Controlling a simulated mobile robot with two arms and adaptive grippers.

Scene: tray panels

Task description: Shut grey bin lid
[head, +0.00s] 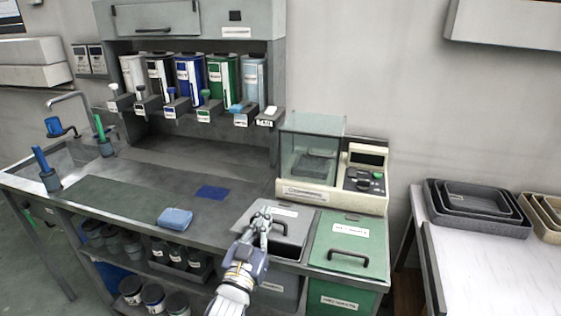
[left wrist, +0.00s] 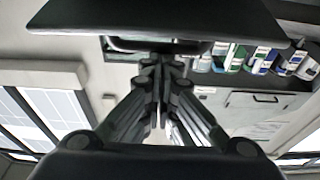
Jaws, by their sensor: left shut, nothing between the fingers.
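The grey bin (head: 278,291) stands under the counter's right end, left of the green bin. Its grey lid (head: 294,222) has a label and a dark handle (head: 281,229); it lies close to level, and I cannot tell whether it is fully down. My left gripper (head: 263,219) is over the lid's left part, just left of the handle, shut and empty. In the left wrist view the shut fingers (left wrist: 160,65) point toward a dark panel (left wrist: 160,14) with a handle-like bar below it. Contact is unclear. My right gripper is not in view.
The green bin's lid (head: 347,243) lies flat on the right. A scale with a glass case (head: 311,150) stands behind the bins. A blue cloth (head: 175,218) lies on the counter to the left. Nested trays (head: 478,221) sit on the right table.

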